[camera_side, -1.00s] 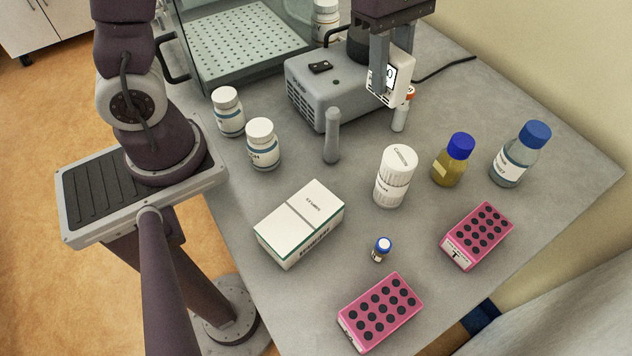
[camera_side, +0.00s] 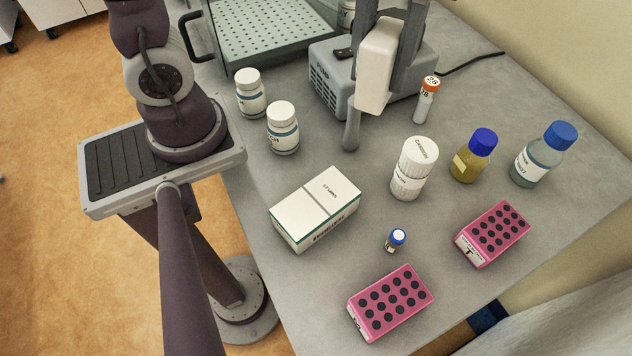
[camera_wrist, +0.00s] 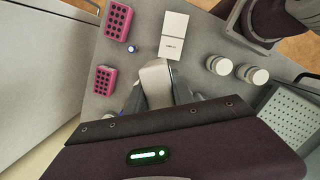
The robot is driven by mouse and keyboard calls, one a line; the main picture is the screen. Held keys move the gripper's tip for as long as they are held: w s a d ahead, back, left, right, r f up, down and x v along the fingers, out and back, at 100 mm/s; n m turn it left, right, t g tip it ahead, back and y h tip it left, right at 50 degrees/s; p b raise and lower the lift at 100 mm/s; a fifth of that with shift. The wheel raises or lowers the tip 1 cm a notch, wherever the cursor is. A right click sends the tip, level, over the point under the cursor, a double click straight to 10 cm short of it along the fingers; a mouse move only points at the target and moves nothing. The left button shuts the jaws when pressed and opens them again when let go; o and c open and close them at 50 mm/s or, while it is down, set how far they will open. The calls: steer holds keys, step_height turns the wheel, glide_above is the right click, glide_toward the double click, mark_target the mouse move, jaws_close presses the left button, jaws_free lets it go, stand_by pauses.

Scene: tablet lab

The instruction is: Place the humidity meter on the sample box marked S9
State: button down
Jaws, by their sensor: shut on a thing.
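My gripper (camera_side: 384,48) is shut on the white humidity meter (camera_side: 375,68) and holds it up in front of the grey pump. A plain pale face of the meter shows; its display is not visible. In the wrist view the meter (camera_wrist: 156,84) is between the fingers. Two pink sample boxes with dark round holes lie on the bench. The front one (camera_side: 390,302) has a label too small and slanted to read surely. The right one (camera_side: 492,234) has a label showing a "T"; I cannot tell fully which is S9.
A white carton (camera_side: 316,208), a small blue-capped vial (camera_side: 396,240) and a white canister (camera_side: 414,168) stand between the meter and the front pink box. Blue-capped bottles (camera_side: 474,155) stand right, white jars (camera_side: 283,128) left. The pump (camera_side: 330,82) is behind.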

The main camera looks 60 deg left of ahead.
steer(key=s+d+m+y, duration=0.1)
steer(key=s+m, duration=0.6)
steer(key=s, duration=0.1)
glide_above(311, 202)
steer(key=f, duration=1.6)
steer(key=shift+w, duration=0.4)
steer(key=shift+f, duration=0.1)
steer(key=c, duration=1.1)
jaws_free()
step_height(311, 202, up, 12)
steer(key=w, duration=0.2)
steer(key=a+r+t, duration=0.3)
steer(key=a+t, duration=0.4)
steer(key=a, duration=0.7)
steer(key=shift+s+a+r, duration=0.15)
steer(key=shift+s+r, duration=0.05)
steer(key=shift+s, duration=0.25)
